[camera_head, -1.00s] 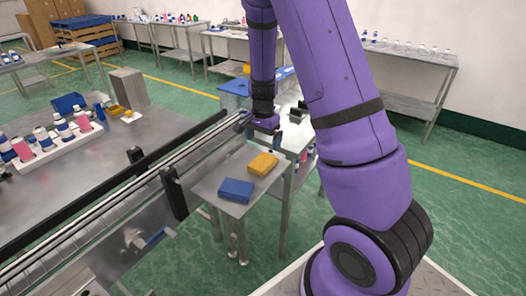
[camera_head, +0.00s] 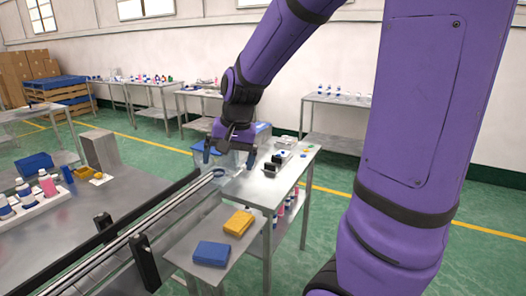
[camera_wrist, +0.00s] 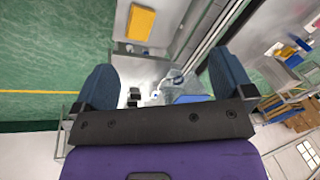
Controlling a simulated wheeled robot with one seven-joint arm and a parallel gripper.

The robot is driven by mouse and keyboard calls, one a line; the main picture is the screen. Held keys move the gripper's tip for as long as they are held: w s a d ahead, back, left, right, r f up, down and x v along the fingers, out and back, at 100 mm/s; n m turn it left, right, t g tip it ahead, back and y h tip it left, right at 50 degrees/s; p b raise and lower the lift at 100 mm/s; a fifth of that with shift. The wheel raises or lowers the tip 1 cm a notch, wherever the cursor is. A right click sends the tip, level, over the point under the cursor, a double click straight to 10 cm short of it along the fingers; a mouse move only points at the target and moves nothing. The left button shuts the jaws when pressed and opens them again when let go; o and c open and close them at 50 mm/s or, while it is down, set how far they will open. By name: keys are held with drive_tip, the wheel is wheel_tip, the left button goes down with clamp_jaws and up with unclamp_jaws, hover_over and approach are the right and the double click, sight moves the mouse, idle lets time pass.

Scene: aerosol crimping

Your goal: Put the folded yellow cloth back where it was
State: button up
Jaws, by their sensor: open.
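A folded yellow cloth (camera_head: 238,222) lies flat on a small metal stand (camera_head: 187,244) beside the rail, just behind a folded blue cloth (camera_head: 211,253). In the wrist view a yellow block, apparently this cloth (camera_wrist: 140,22), shows at the top edge. My gripper (camera_head: 228,158) is raised beyond the stand, near the end of the rail, apart from the cloth. In the wrist view its two blue fingers stand wide apart with nothing held between them (camera_wrist: 162,80).
The metal rail (camera_head: 120,244) runs along the stand's left side. Behind the stand a metal table (camera_head: 258,189) carries small parts and a blue bin. The left table holds a white rack (camera_head: 35,205) of bottles, a blue bin (camera_head: 34,163) and another yellow item (camera_head: 82,172).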

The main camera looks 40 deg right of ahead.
drive_tip(key=s+a+r+n+t, duration=0.1)
drive_tip(key=s+a+r+n, duration=0.1)
drive_tip(key=s, duration=0.7)
drive_tip(key=s+a+r+n+t+h, duration=0.1)
drive_tip(key=s+a+r+n, duration=0.2)
drive_tip(key=s+r+n, duration=0.2)
drive_tip(key=s+r, duration=0.2)
drive_tip(key=s, duration=0.1)
drive_tip(key=shift+s+r+n+t, duration=0.2)
drive_tip(key=shift+s+n+t, duration=0.1)
drive_tip(key=shift+s+t, duration=0.1)
